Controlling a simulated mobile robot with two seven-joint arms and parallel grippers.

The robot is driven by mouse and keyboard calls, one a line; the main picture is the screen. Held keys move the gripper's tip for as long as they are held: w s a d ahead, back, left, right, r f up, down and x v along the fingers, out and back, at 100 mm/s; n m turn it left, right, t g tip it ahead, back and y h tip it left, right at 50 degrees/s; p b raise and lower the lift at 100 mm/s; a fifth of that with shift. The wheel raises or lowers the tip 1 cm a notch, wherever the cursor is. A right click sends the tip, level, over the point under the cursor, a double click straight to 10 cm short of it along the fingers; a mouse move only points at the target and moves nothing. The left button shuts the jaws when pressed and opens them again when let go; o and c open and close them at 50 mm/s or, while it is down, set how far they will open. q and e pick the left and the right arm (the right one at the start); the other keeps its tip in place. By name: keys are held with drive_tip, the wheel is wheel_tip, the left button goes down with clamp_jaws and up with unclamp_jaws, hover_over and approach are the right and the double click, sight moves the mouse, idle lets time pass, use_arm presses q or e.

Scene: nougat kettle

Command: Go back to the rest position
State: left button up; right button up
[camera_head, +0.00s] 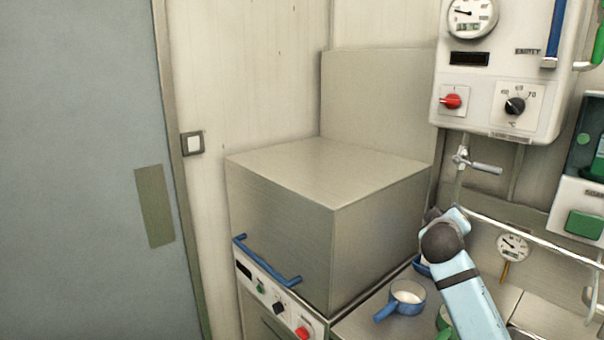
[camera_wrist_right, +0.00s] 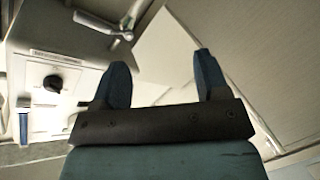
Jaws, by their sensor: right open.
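My right arm (camera_head: 470,300), light blue with a dark joint, reaches up from the lower right in the head view. Its far end is beside the right side of the large metal box and below the white control unit. In the right wrist view my right gripper (camera_wrist_right: 162,68) has its two blue fingers spread apart, with nothing between them. The fingertips are not clear in the head view. My left gripper is in neither view.
The metal box (camera_head: 385,235) has a blue handle (camera_head: 266,262) in front. A blue-handled pan (camera_head: 407,298) with pale contents sits on the counter left of my arm. The white control unit (camera_head: 482,122) and a horizontal pipe (camera_head: 530,235) are close by. A grey door (camera_head: 80,120) stands left.

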drive_tip(key=s+a+f+n+y, duration=0.1)
drive_tip(key=s+a+f+y, duration=0.15)
drive_tip(key=s+f, duration=0.45)
drive_tip(key=s+a+f+g+y, duration=0.1)
drive_tip(key=s+a+f+y, duration=0.15)
drive_tip(key=f, duration=0.85)
drive_tip(key=s+a+f+n+y, duration=0.1)
drive_tip(key=s+a+f+y, duration=0.15)
drive_tip(key=s+f, duration=0.5)
drive_tip(key=s+a+f+m+y, duration=0.1)
drive_tip(key=s+a+f, duration=0.1)
drive_tip(key=s+f, duration=0.3)
drive_tip(key=s+a+f+m+g+y, duration=0.1)
drive_tip(key=s+f, duration=0.4)
drive_tip(key=s, duration=0.6)
drive_tip(key=s+a+f+m+g+y, duration=0.1)
drive_tip(key=s+a+f, duration=0.2)
drive_tip(key=s, duration=0.5)
drive_tip(key=shift+s+a+f, duration=0.25)
drive_tip(key=shift+s+f, duration=0.05)
drive_tip(key=shift+f, duration=0.6)
